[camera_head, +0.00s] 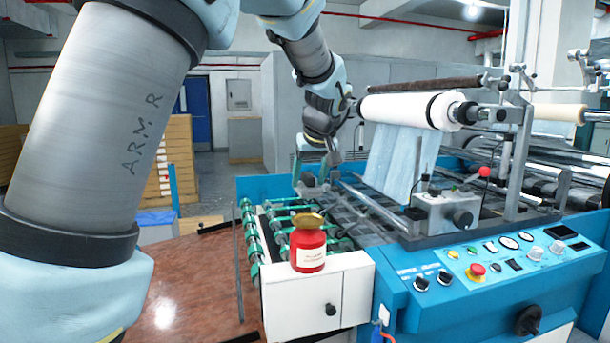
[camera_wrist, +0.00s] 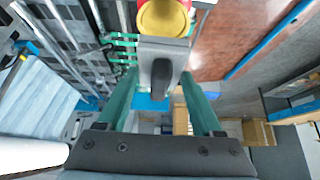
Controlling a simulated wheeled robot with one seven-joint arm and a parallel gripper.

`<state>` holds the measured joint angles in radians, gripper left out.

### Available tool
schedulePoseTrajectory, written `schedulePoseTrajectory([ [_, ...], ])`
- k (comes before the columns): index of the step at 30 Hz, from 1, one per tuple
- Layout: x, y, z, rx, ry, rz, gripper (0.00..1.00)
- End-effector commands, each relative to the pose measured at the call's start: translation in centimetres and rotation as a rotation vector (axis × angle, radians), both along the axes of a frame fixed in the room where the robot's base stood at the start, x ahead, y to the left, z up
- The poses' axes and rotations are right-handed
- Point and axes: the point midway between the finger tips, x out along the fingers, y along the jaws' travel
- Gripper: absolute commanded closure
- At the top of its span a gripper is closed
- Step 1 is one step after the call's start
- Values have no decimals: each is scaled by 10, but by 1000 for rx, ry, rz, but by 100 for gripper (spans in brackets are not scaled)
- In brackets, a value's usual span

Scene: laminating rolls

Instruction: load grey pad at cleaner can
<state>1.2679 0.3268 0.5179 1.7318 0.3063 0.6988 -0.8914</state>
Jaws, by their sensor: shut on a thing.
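The cleaner can (camera_head: 308,252) is red with a pale label. It stands upright on the white cabinet of the machine, with a gold dish-like top (camera_head: 308,220). The gold top also shows at the upper edge of the wrist view (camera_wrist: 164,17), with a sliver of red around it. My gripper (camera_head: 312,182) is above the machine bed, behind the can and apart from it. In the wrist view its green fingers (camera_wrist: 160,76) are shut on the grey pad (camera_wrist: 163,48), a light grey block with a dark grip. The pad's underside is hidden.
Green-wheeled rollers (camera_head: 252,235) lie left of the can. A white film roll (camera_head: 410,110) with hanging film is right of my gripper. The blue control panel (camera_head: 490,270) is at the right front. A brown tabletop (camera_head: 190,285) lies at the left.

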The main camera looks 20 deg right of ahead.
Motion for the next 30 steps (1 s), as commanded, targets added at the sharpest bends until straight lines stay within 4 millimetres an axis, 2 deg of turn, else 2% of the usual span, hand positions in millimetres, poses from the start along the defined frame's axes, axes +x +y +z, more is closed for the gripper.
schedulePoseTrajectory([
  [8, 0, 0, -17, 1, 0, -1, 77],
  [19, 0, 0, -54, 1, 0, -1, 77],
  [30, 0, 0, -60, 0, 0, 0, 77],
])
